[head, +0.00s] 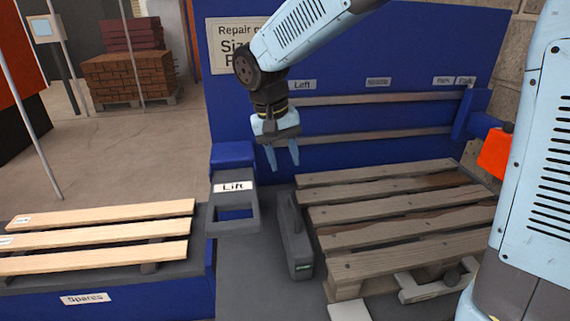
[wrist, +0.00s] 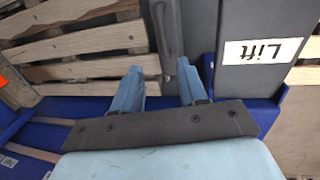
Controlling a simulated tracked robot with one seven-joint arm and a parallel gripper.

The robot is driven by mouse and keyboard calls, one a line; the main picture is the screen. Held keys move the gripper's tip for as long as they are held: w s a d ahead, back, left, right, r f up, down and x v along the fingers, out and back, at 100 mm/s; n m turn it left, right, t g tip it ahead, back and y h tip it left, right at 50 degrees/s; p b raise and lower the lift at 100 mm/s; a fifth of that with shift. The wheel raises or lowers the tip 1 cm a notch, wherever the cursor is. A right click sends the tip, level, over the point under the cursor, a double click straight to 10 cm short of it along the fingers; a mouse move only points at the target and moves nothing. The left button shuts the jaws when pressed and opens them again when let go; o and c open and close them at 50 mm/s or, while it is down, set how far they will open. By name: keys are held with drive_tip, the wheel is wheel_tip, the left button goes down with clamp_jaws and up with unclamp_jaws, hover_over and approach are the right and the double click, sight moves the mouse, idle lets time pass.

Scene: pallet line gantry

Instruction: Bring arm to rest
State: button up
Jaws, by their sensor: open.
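My gripper (head: 284,160) hangs from my light blue arm near the middle of the head view, fingers pointing down. Its two blue fingers are apart with nothing between them, and the gripper is in the air in front of the blue panel.
A grey slatted pallet (head: 400,218) lies at the right. A long dark grey tool or box (head: 297,240) lies beside it. Pale boards rest on the blue Spares bench (head: 150,303) at the left. The blue panel (head: 420,50) stands behind; bricks (head: 128,76) are stacked farther back.

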drive_tip(key=s+d+r+m+t+y, duration=0.1)
drive_tip(key=s+d+r, duration=0.15)
drive_tip(key=d, duration=0.55)
drive_tip(key=s+d+r+m+t+y, duration=0.1)
drive_tip(key=d+r, duration=0.3)
drive_tip(key=d, duration=0.5)
drive_tip(key=s+d+r+m+t, duration=0.1)
drive_tip(key=s+d+t, duration=0.2)
drive_tip(key=s+d, duration=0.7)
drive_tip(key=shift+s+d, duration=0.25)
drive_tip(key=shift+d, duration=0.35)
